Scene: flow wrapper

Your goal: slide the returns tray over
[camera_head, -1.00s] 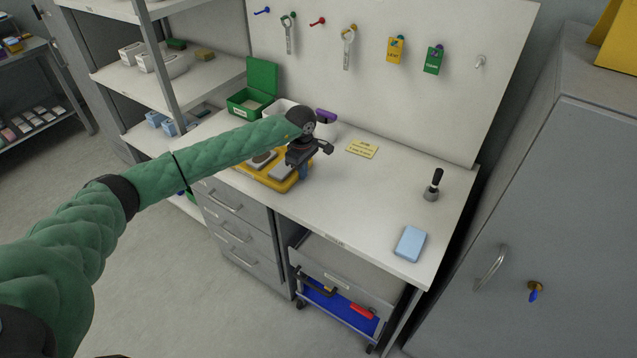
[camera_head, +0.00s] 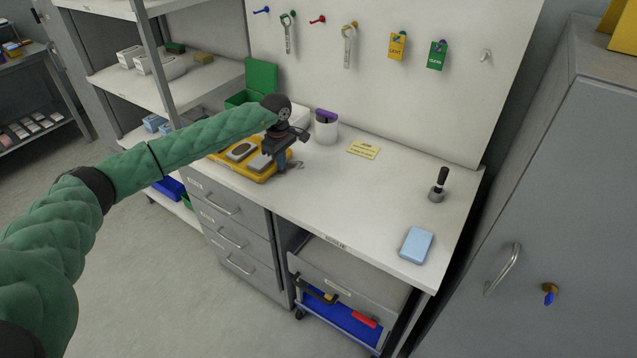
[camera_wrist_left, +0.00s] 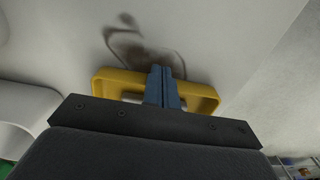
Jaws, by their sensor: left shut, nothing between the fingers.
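The yellow tray (camera_head: 262,177) lies on the left part of the white bench top, near its front edge, with grey items in it. My left gripper (camera_head: 281,168) is at the tray's right end, pointing down, its fingers shut and empty. In the left wrist view the blue fingers (camera_wrist_left: 163,86) stand against the middle of a yellow loop-shaped handle (camera_wrist_left: 105,84). I cannot tell whether they press on it or stand inside it. My forearm and gripper hide part of the tray. My right gripper is not in view.
A white cup (camera_head: 326,131) with a purple-topped item stands behind the gripper. A green box (camera_head: 262,76) is behind the tray. A dark smudge (camera_wrist_left: 140,50) marks the bench.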

